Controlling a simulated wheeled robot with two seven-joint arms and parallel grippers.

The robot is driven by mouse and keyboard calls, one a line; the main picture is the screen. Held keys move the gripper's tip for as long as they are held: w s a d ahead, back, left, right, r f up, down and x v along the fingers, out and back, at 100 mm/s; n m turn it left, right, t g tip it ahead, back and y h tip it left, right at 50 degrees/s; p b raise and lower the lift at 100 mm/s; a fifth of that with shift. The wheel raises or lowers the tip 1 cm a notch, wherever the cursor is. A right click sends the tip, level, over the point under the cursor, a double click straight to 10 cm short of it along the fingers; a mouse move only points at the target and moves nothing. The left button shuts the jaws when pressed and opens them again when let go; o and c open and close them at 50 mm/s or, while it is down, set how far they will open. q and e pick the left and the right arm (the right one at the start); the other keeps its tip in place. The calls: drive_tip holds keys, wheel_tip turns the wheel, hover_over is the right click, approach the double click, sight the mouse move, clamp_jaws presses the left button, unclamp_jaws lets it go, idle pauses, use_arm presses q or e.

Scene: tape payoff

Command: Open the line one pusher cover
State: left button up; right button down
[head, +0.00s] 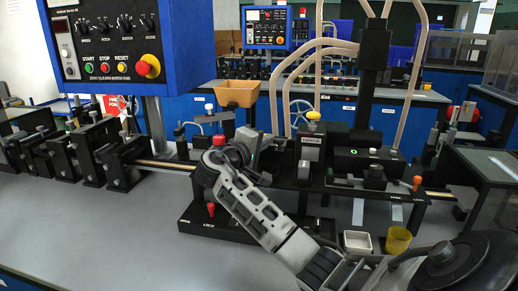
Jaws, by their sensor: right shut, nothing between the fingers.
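A small upright housing with a light label plate (311,140), which looks like the pusher unit, stands mid-bench on the black tape line. A yellow knob (313,116) sits above it. The label is too small to read surely, and I cannot tell how its cover stands. My right arm comes in from the lower right and bends at its wrist left of the housing. My right gripper (262,147) is shut and empty, just left of the housing; its fingertips are small and dark against the machine, so contact cannot be told. My left gripper is not in view.
A black base marked OPEN and LOCK, with a red-knobbed lever (210,209), lies below my wrist. A white square cup (357,241) and a yellow cup (398,240) stand in front. A blue control box (105,40) rises at left. The grey bench front-left (90,235) is clear.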

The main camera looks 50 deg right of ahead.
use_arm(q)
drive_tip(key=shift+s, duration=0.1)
use_arm(e)
drive_tip(key=shift+s+d+r+p, duration=0.1)
drive_tip(key=shift+s+d+p, duration=0.35)
drive_tip(key=shift+s, duration=0.25)
drive_tip(key=shift+a, duration=0.25)
use_arm(q)
drive_tip(key=p, duration=0.1)
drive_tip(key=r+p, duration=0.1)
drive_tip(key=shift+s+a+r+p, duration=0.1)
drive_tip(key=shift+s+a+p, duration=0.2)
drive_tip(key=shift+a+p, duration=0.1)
use_arm(e)
drive_tip(key=s+a, duration=0.1)
drive_tip(key=a, duration=0.8)
drive_tip(key=shift+s+a+r, duration=0.15)
drive_tip(key=shift+s+a, duration=0.05)
drive_tip(key=shift+s, duration=0.15)
